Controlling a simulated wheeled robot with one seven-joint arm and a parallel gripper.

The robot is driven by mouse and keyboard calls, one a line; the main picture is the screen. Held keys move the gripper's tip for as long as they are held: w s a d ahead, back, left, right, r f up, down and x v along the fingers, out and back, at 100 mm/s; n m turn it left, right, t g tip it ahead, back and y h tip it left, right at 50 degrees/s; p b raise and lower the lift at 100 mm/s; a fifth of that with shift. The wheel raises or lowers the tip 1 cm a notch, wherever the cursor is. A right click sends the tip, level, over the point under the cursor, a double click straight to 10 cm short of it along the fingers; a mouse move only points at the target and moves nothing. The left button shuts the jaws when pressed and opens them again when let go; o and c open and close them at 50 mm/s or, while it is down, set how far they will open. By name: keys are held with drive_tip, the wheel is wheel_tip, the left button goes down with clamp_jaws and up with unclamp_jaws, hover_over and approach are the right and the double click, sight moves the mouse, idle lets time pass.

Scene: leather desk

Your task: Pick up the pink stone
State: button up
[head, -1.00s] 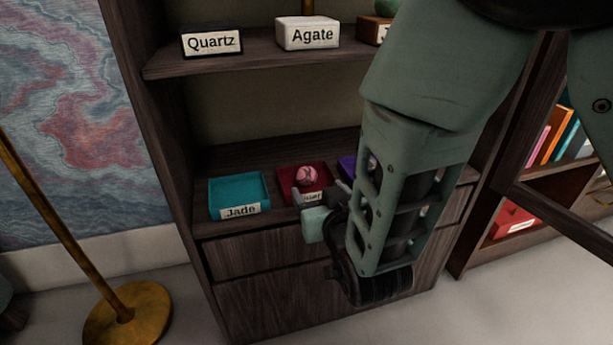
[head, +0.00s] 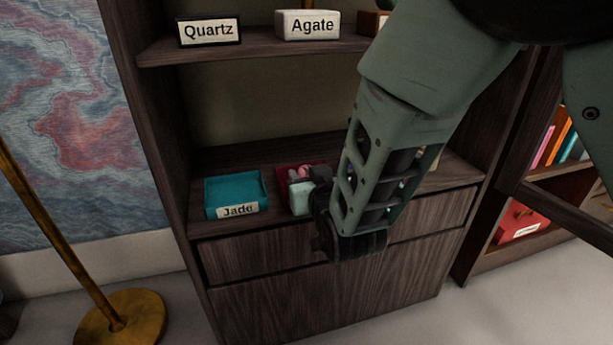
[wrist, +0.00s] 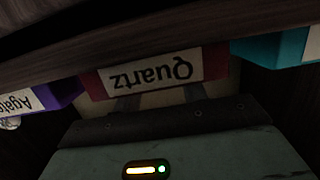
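The pink stone (head: 305,170) sits in the red tray on the lower shelf. Only a small pink part shows in the head view, behind my gripper. The red tray (head: 284,170) is mostly covered by my gripper and arm. In the wrist view, the red tray's front (wrist: 216,66) carries an upside-down "Quartz" label, and the stone is not visible. My gripper (head: 300,190) is at the tray's front, close to the stone. Its fingers look apart in the wrist view (wrist: 160,100), with nothing visible between them. Contact with the stone cannot be told.
A teal tray labelled "Jade" (head: 236,190) stands left of the red tray. A purple tray labelled "Agate" (wrist: 62,92) shows in the wrist view. The upper shelf (head: 255,44) overhangs, with name blocks on it. A brass lamp stand (head: 75,250) is at left.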

drive_tip(key=c, duration=0.4)
drive_tip(key=shift+c, duration=0.2)
